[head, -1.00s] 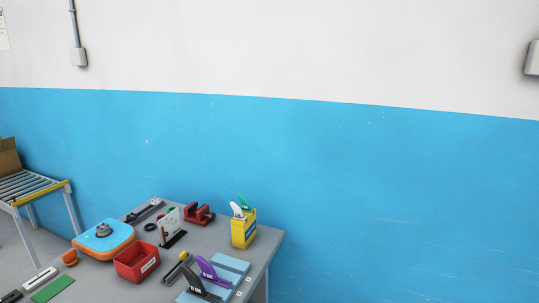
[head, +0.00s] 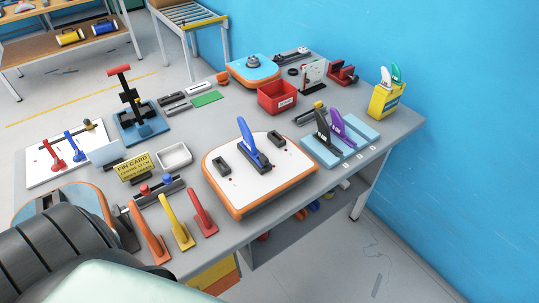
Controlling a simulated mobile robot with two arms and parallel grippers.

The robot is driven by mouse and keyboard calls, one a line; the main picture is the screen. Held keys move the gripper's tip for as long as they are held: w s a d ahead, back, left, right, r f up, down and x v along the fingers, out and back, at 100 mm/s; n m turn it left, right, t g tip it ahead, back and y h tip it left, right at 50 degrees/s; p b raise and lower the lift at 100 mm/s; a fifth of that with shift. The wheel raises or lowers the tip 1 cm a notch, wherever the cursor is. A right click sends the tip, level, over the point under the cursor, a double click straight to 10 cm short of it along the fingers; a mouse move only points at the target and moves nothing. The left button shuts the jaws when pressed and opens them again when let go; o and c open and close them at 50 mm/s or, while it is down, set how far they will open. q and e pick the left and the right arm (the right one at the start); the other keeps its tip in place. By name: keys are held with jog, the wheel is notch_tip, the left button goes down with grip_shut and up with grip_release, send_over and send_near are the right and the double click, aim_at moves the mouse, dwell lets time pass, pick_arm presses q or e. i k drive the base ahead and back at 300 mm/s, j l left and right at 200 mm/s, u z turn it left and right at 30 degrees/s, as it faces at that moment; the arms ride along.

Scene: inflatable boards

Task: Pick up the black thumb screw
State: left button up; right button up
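I cannot single out a black thumb screw for sure at this size. Small clamp bars with round knobs lie on the grey table: one (head: 160,191) at the front left has a red and a blue knob. Another (head: 311,115) right of the middle has a yellow knob, and a third (head: 91,129) lies at the far left on a white board. Neither gripper shows in the head view. A dark ribbed part and a pale rounded part at the lower left seem to be mine and hide the table's near left corner.
A white board with orange edge (head: 225,180) bears a blue fin. A red bin (head: 277,97), a white tray (head: 174,156) and a yellow box (head: 385,101) stand on the table.

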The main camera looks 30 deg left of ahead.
aim_at(264, 161)
jog(key=l+u, duration=0.25)
jog(key=u, duration=0.2)
jog(key=l+u, duration=0.25)
jog(key=u, duration=0.2)
jog(key=l+u, duration=0.25)
jog(key=u, duration=0.2)
